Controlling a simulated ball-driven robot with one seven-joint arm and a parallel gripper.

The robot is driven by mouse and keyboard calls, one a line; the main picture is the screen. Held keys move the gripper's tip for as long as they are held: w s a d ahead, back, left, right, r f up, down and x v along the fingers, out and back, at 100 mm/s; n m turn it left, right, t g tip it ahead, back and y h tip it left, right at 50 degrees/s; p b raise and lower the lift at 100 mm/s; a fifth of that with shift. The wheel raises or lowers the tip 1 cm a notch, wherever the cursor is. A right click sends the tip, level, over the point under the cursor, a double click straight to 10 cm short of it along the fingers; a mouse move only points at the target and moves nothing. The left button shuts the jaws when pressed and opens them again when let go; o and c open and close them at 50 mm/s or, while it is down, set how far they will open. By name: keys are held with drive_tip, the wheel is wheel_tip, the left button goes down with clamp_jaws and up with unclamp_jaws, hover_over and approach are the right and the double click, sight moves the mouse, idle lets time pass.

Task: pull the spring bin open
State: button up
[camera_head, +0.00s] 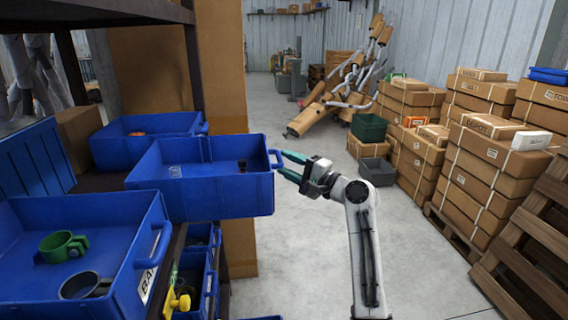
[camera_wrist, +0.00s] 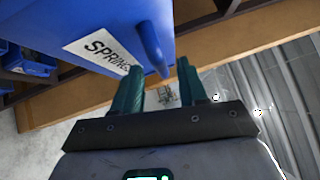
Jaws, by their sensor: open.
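The spring bin (camera_head: 200,199) is a blue open-topped bin on the shelf unit, jutting out past the rack post. It has a blue handle (camera_head: 277,159) on its front. In the wrist view the bin (camera_wrist: 125,18) carries a white label reading "SPRING", its end cut off by my finger. My gripper (camera_head: 283,164) is at the handle, with its green fingers open. In the wrist view the handle (camera_wrist: 152,48) reaches down between the fingertips of my gripper (camera_wrist: 159,72). I cannot tell whether the fingers touch it. A small dark item lies inside the bin.
Another blue bin (camera_head: 105,213) with a green clamp (camera_head: 62,247) stands nearer, and one (camera_head: 135,148) sits behind. More bins are below. The grey floor (camera_head: 320,225) right of the shelf is clear. Stacked cartons (camera_head: 490,150) and a wooden pallet (camera_head: 540,235) stand at the right.

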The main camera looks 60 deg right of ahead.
drive_tip(key=s+a+f+b, duration=0.1)
drive_tip(key=s, duration=0.7)
drive_tip(key=shift+s, duration=0.35)
drive_tip(key=shift+f, duration=0.1)
